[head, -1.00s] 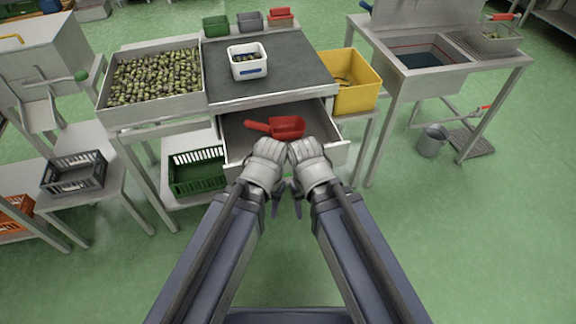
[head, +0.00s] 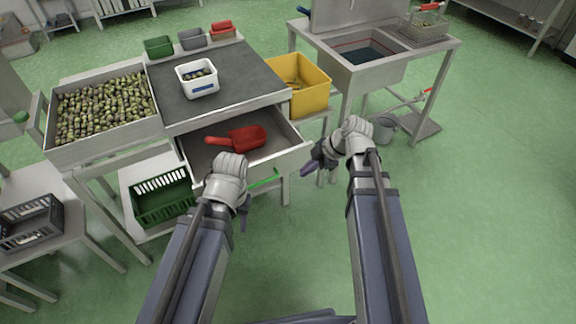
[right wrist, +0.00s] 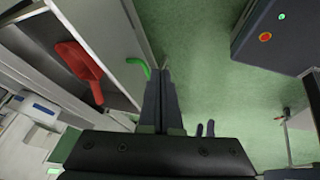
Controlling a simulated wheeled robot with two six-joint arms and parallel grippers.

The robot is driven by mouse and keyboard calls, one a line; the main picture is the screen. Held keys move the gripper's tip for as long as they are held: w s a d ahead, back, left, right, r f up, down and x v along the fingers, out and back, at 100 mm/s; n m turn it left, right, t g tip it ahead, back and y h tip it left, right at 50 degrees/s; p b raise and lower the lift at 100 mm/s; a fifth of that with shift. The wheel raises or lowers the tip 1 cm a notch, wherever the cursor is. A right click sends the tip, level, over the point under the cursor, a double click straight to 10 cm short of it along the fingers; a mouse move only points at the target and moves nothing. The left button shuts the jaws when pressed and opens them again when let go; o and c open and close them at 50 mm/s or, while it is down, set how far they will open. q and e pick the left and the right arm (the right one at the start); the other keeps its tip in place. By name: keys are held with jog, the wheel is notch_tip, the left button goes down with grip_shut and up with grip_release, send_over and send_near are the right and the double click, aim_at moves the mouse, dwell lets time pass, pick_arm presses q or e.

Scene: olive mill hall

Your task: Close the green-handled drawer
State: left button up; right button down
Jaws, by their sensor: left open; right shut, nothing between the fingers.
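The drawer (head: 288,167) under the worktable is pulled open in the head view. Its green handle (head: 264,180) is on the front panel and also shows in the right wrist view (right wrist: 140,66). A red scoop (head: 247,138) lies inside the drawer. My left gripper (head: 244,212) is open in front of the left part of the drawer front, its fingers partly hidden by the wrist. My right gripper (head: 310,168) is shut and empty, just right of the drawer front. In the right wrist view its fingers (right wrist: 162,88) are close to the handle; contact cannot be told.
A yellow bin (head: 305,85) stands right of the drawer, a green crate (head: 163,200) lower left. Open floor lies to the right.

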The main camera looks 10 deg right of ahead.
jog(key=w+d+r+n+t, duration=0.1)
jog(key=w+d+n, duration=0.1)
jog(key=d, duration=0.1)
jog(key=b, duration=0.8)
send_near(281, 169)
notch_tip(281, 169, down, 4)
jog(key=a, duration=0.1)
jog(key=shift+w+a+f+y, duration=0.1)
jog(key=shift+w+a+y, duration=0.3)
jog(key=shift+w, duration=0.35)
jog(key=w+a, duration=0.2)
jog(key=w, duration=0.5)
jog(key=w+a, duration=0.3)
jog(key=w, duration=0.5)
jog(key=w+a, duration=0.2)
jog(key=w, duration=0.6)
jog(key=shift+a, duration=0.15)
jog(key=shift+w+a, duration=0.1)
jog(key=shift+w, duration=0.4)
jog(key=shift+a, duration=0.1)
